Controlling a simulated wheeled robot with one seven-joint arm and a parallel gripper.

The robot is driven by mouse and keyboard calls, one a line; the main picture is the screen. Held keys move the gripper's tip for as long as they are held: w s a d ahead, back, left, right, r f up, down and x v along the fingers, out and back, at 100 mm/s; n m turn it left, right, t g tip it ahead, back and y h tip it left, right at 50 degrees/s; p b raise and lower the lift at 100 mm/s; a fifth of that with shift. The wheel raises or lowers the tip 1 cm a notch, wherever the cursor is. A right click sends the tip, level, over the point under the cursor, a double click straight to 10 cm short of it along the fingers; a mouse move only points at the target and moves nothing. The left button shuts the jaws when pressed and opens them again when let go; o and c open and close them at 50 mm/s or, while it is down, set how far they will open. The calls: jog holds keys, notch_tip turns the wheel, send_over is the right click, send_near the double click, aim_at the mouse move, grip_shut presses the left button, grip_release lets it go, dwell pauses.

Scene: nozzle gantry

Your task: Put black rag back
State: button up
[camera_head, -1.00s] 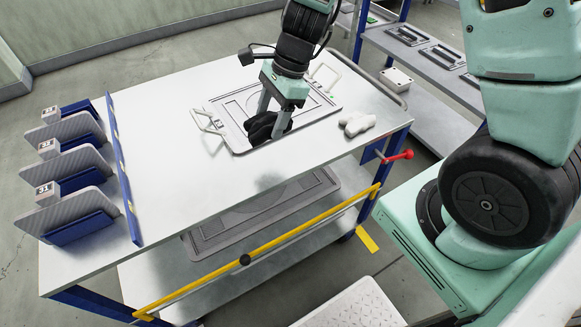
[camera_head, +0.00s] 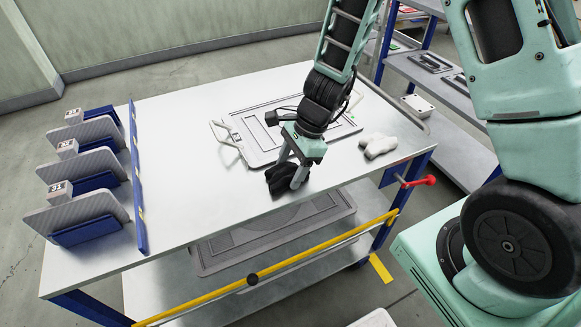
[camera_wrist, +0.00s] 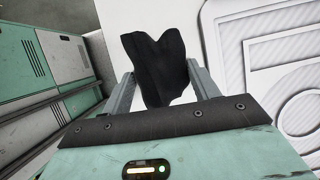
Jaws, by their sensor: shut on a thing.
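The black rag (camera_head: 281,180) is a crumpled dark cloth between the fingers of my gripper (camera_head: 290,170). In the head view it is over the front part of the table top, just in front of the grey tray; I cannot tell whether it touches the surface. In the wrist view the rag (camera_wrist: 158,65) stands up between the two grey fingers of my gripper (camera_wrist: 162,80), which are shut on it.
A grey tray (camera_head: 262,158) with wire handles lies on the table (camera_head: 190,130). Numbered grey plates (camera_head: 75,215) stand in blue holders at the left, beside a blue rail (camera_head: 138,190). The table between is clear.

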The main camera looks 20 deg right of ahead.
jog(key=shift+f, duration=0.15)
jog(key=o, duration=1)
jog(key=shift+o, duration=0.2)
